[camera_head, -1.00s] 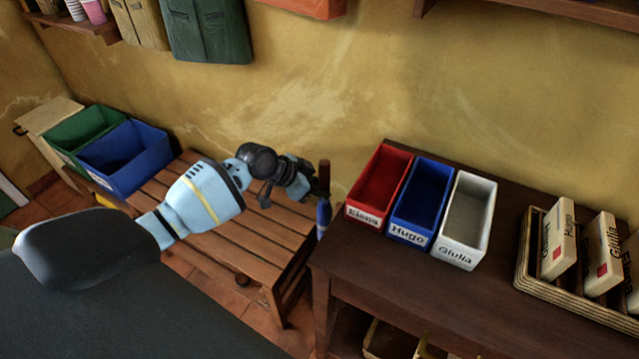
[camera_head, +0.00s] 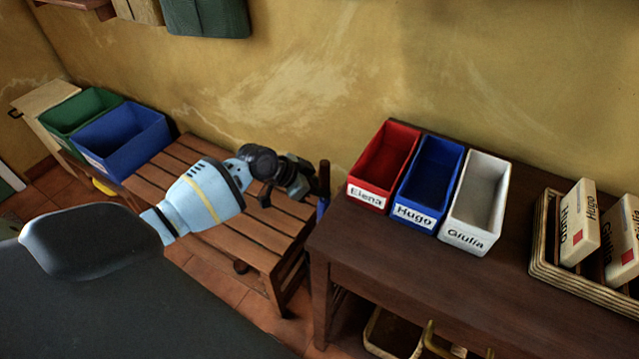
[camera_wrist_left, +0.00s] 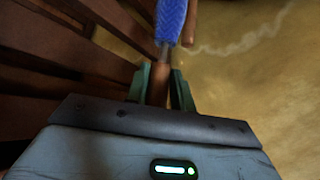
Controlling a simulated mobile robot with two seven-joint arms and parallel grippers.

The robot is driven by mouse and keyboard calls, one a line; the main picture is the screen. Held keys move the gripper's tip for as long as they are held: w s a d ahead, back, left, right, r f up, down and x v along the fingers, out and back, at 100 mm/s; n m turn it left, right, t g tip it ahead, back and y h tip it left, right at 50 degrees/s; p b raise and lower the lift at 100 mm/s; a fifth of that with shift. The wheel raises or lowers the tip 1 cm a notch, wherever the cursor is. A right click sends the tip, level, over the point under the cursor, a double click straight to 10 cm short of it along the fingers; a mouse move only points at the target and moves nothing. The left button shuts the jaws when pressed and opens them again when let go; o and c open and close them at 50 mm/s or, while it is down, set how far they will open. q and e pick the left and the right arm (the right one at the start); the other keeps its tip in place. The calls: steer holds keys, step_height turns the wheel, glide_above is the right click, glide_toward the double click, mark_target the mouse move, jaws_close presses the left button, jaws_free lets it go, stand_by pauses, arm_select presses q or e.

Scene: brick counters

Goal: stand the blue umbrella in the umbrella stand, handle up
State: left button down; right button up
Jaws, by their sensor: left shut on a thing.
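My left gripper (camera_head: 310,184) is shut on the brown handle of the blue umbrella (camera_head: 324,176). The umbrella hangs about upright, handle up, in the gap between the slatted bench and the dark counter. Only a little blue shows below the handle; the counter's corner hides the lower part. In the left wrist view the handle lies between the fingers (camera_wrist_left: 161,88), with a short metal shaft and the blue folded umbrella (camera_wrist_left: 171,18) beyond. I cannot make out the umbrella stand in either view. My right gripper is not in view.
The dark counter (camera_head: 400,270) carries red (camera_head: 380,165), blue (camera_head: 428,185) and white (camera_head: 477,205) bins and a wicker tray (camera_head: 545,260). Green (camera_head: 80,112) and blue (camera_head: 122,150) bins stand at the left end of the slatted bench (camera_head: 215,245). The wall is close behind.

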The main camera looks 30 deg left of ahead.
mark_target(319, 208)
arm_select(q)
step_height(319, 208, down, 2)
steer(key=shift+b, duration=0.6)
steer(key=shift+f+b, duration=0.85)
steer(key=shift+f, duration=0.3)
steer(key=shift+f+b, duration=1.3)
steer(key=shift+f, duration=0.35)
steer(key=shift+f+b, duration=0.3)
steer(key=shift+f, duration=0.2)
